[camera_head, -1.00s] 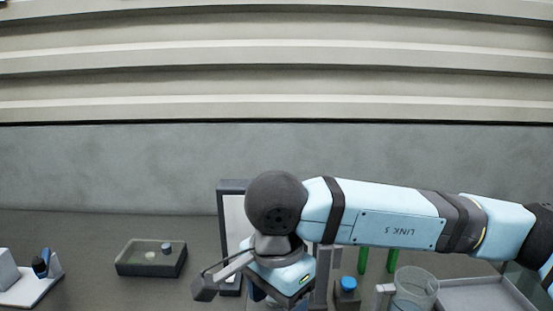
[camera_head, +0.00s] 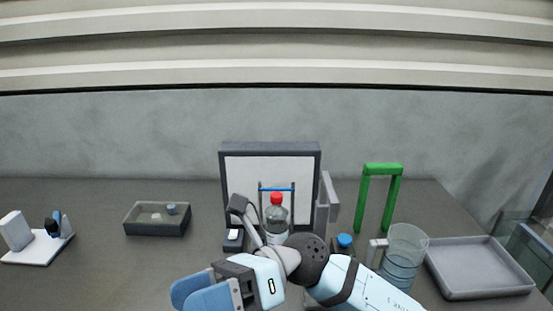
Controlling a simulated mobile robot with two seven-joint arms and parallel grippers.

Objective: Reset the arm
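My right arm comes in from the lower right, and its dark round wrist joint (camera_head: 307,257) is in the bottom middle. My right gripper (camera_head: 205,290) is at the bottom edge, turned to the left, with blue finger parts partly cut off by the frame. Whether its fingers are apart or closed does not show clearly. My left gripper is out of view.
A red-capped bottle (camera_head: 276,212) stands behind my wrist, partly hidden. To the right are a blue-capped item (camera_head: 345,241), a clear jug (camera_head: 405,250), a green frame (camera_head: 382,170) and a grey tray (camera_head: 480,293). A dark box (camera_head: 155,228) and white stand (camera_head: 35,250) are left.

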